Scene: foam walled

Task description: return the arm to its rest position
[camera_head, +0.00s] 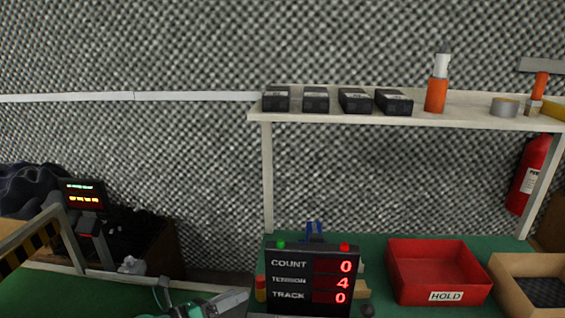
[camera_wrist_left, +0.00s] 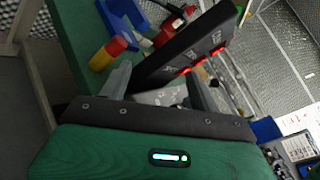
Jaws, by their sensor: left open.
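My left gripper (camera_head: 232,300) shows at the bottom of the head view, with a green and grey body, just left of the black counter display (camera_head: 283,282). In the left wrist view its two grey fingers stand apart, and the gripper (camera_wrist_left: 160,88) is open with nothing held between them. The display (camera_wrist_left: 185,48) lies beyond the fingertips in that view; I cannot tell how close it is. My right gripper is in neither view.
The display reads 0, 4 and 0. A red HOLD bin (camera_head: 432,292) and a cardboard box (camera_head: 505,268) stand right on the green bench. A shelf (camera_head: 430,121) above bears several black boxes and an orange bottle (camera_head: 436,95). A red and yellow object (camera_wrist_left: 108,52) lies near the display.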

